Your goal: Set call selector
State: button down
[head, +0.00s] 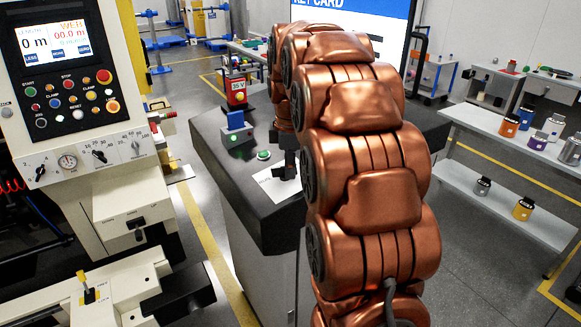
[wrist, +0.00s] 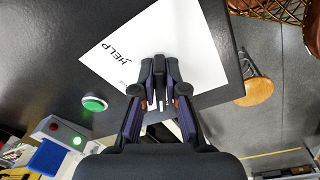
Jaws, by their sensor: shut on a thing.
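A white plate (wrist: 190,40) lettered HELP lies on the dark top of a pedestal; it also shows in the head view (head: 268,184). My gripper (wrist: 159,84) is over the plate with its fingers closed in on a narrow dark part, which looks like the call selector (wrist: 159,70). The fingers hide most of the selector, and I cannot tell which position it points to. In the head view my gripper (head: 286,170) is down at the plate, partly behind my copper-coloured arm.
A lit green button (wrist: 94,103) sits left of the plate. Beyond it is a box with red and green lights (wrist: 60,130) and a blue part (head: 236,120). A control panel (head: 70,90) stands left. Shelves with jars (head: 510,125) stand right.

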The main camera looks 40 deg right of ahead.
aim_at(285, 186)
jog(key=shift+f+m+b, duration=0.15)
jog(key=shift+m+b, duration=0.15)
jog(key=shift+b, duration=0.2)
jog(key=shift+m+b, duration=0.6)
jog(key=shift+b, duration=0.05)
jog(key=m+b, duration=0.2)
jog(key=m, duration=0.1)
jog(key=m+b, duration=0.1)
jog(key=b, duration=0.1)
jog(key=shift+s+a+f+t+h, duration=0.1)
jog(key=shift+s+a+t+h, duration=0.2)
jog(key=m+b, duration=0.1)
jog(key=m, duration=0.1)
jog(key=m+b, duration=0.1)
jog(key=m, duration=0.1)
jog(key=m+b, duration=0.1)
jog(key=shift+a+m+h, duration=0.35)
jog(key=shift+m+h, duration=0.05)
jog(key=c, duration=1.2)
grip_release()
jog(key=shift+r, duration=0.2)
jog(key=shift+v, duration=3.7)
